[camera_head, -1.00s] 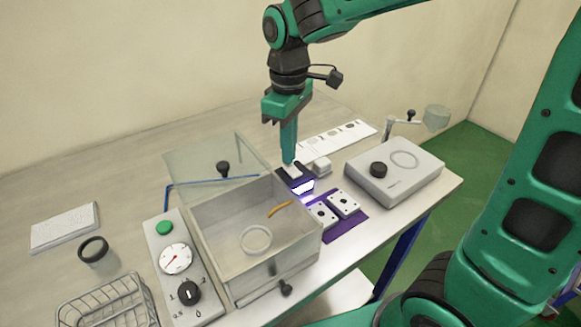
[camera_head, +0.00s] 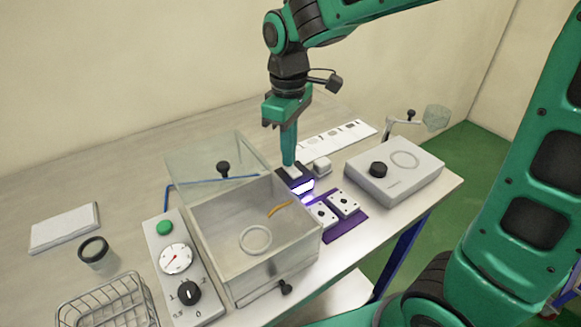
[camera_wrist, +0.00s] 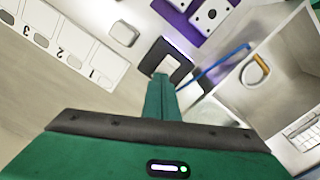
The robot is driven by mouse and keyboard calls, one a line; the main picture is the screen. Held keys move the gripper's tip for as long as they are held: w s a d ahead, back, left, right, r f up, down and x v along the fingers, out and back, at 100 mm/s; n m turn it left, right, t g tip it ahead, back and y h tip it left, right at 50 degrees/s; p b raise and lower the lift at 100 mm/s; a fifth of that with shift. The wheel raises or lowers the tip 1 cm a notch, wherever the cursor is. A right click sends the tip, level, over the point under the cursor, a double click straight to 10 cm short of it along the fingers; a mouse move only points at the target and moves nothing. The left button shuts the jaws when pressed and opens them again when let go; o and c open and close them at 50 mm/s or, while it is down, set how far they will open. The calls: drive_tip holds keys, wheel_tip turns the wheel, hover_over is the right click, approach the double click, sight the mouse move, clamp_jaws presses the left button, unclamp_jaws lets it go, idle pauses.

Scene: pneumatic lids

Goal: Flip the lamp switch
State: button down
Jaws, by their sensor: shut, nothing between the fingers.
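The lamp (camera_head: 303,187) is a small dark unit with a glowing white-violet front, on the table right of the clear box. A pale switch (camera_head: 292,172) sits on its dark top, and it also shows in the wrist view (camera_wrist: 164,66) just beyond my fingertips. My gripper (camera_head: 288,163) is shut and empty, pointing down with its tips at the switch. I cannot tell whether the tips touch it. Violet light falls on the purple mat (camera_head: 345,228) and the two white dotted cards (camera_head: 343,204) in front of the lamp.
A clear box (camera_head: 225,262) with its lid raised stands left of the lamp, holding a ring and an orange strip. A control panel (camera_head: 178,270) is further left. A grey unit with a black knob (camera_head: 408,178) stands right. A numbered strip (camera_head: 340,138) lies behind.

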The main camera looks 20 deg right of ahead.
drive_tip(key=shift+f, duration=0.3)
drive_tip(key=shift+r, duration=0.1)
wheel_tip(320, 180, up, 7)
idle(1.0)
idle(0.4)
drive_tip(key=s+d+f+m, duration=0.1)
drive_tip(key=s+d+m, duration=0.2)
drive_tip(key=d, duration=0.4)
drive_tip(key=s+d+f+m, duration=0.2)
drive_tip(key=s+d+m, duration=0.2)
drive_tip(key=d, duration=0.3)
drive_tip(key=s+d+f+m, duration=0.2)
drive_tip(key=s+d+m, duration=0.2)
drive_tip(key=s+d, duration=0.2)
drive_tip(key=shift+d, duration=1.05)
drive_tip(key=s+d+f+m, duration=0.3)
drive_tip(key=s+d+m, duration=0.1)
drive_tip(key=s, duration=0.4)
drive_tip(key=shift+s+f+m, duration=0.3)
drive_tip(key=shift+f+m, duration=0.05)
drive_tip(key=shift+m, duration=0.15)
